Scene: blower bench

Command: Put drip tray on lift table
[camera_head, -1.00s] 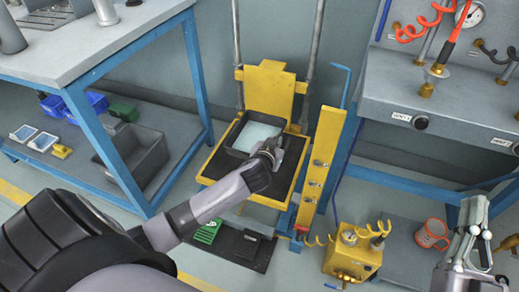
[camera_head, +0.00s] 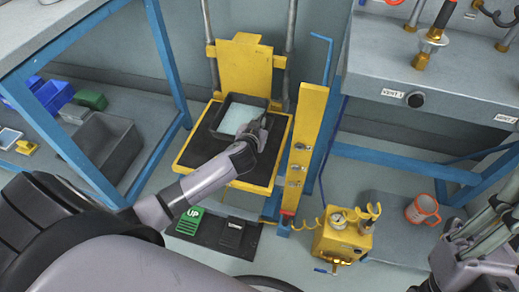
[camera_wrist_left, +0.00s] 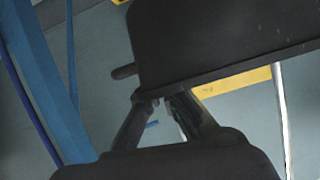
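The drip tray (camera_head: 259,101) is a dark, shallow tray with a pale blue inside. In the head view it is over the back part of the black top of the yellow lift table (camera_head: 224,176). Whether its base touches the top is not clear. My left gripper (camera_head: 262,128) is at its front right side. In the left wrist view the dark tray (camera_wrist_left: 220,40) fills the upper right, and my left fingers (camera_wrist_left: 162,98) close together at its lower edge, shut on it. My right gripper (camera_head: 490,215) is at the right edge, partly cut off; its opening is unclear.
A yellow post (camera_head: 302,150) stands close to the right of the table. A yellow pump unit (camera_head: 342,238) and an orange mug (camera_head: 422,209) are to the right. A workbench (camera_head: 60,28) with bins below is at left. A pedal pad (camera_head: 210,232) lies in front.

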